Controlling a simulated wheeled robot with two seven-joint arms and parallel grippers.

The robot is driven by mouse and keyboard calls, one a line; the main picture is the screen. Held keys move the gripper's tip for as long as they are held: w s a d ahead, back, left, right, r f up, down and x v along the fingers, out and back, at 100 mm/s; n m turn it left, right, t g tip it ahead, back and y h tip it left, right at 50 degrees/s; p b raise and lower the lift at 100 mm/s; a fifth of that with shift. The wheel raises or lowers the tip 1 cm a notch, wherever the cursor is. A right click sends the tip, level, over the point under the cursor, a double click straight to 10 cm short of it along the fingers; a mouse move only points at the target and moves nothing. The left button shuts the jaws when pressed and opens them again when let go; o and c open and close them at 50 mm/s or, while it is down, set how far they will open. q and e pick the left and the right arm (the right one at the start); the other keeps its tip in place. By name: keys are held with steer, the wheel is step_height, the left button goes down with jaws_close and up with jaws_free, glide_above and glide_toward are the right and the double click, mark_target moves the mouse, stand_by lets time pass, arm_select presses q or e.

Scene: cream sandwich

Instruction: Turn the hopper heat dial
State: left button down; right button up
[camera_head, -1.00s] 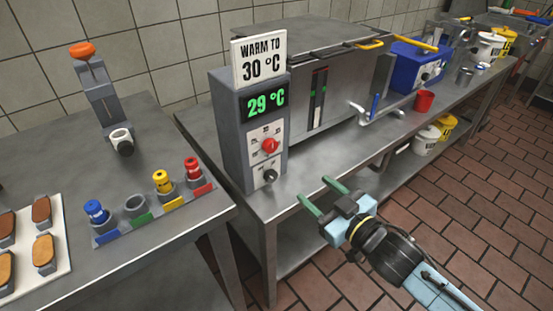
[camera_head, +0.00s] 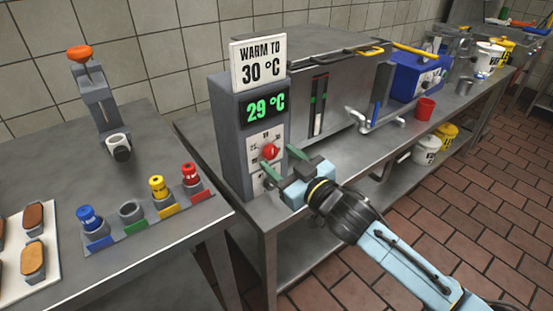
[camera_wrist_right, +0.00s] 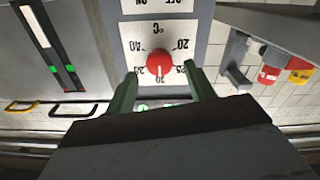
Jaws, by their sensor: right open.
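The hopper heat dial (camera_head: 270,152) is a red knob on a white scale plate on the front of a grey control box (camera_head: 229,130). The box's green display (camera_head: 265,107) reads 29 °C, and a sign (camera_head: 258,62) above it says WARM TO 30 °C. My right gripper (camera_head: 281,162) is open just in front of the dial. In the right wrist view the red dial (camera_wrist_right: 160,62) lies between and just beyond the two green fingertips (camera_wrist_right: 161,75); I cannot tell whether they touch it. Lower down, the second knob is mostly hidden by the gripper. My left gripper is out of view.
A steel hopper (camera_head: 335,85) stands right of the box. A red cup (camera_head: 425,108) and blue machine (camera_head: 415,72) are farther along the table. A left table holds a rack of coloured bottles (camera_head: 140,229) and a white tray (camera_head: 52,245).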

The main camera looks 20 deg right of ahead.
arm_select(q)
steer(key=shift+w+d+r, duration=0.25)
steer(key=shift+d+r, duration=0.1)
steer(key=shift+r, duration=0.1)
arm_select(e)
steer(key=shift+x, duration=1.05)
steer(key=shift+c, duration=0.4)
steer(key=c, duration=0.9)
steer(key=n+p, duration=0.3)
steer(key=shift+r+n+p, duration=0.1)
steer(key=shift+n+p, duration=0.2)
steer(key=shift+n, duration=0.1)
steer(key=n+p, duration=0.3)
steer(key=n, duration=0.3)
steer(key=shift+a, duration=0.1)
steer(key=shift+n+p, duration=0.5)
steer(key=shift+n, duration=0.4)
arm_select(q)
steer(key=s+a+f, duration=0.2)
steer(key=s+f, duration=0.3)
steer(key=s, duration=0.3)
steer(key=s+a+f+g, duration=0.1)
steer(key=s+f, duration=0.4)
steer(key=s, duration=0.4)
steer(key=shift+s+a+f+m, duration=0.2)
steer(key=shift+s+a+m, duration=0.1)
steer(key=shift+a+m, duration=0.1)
arm_select(e)
steer(key=shift+f, duration=0.2)
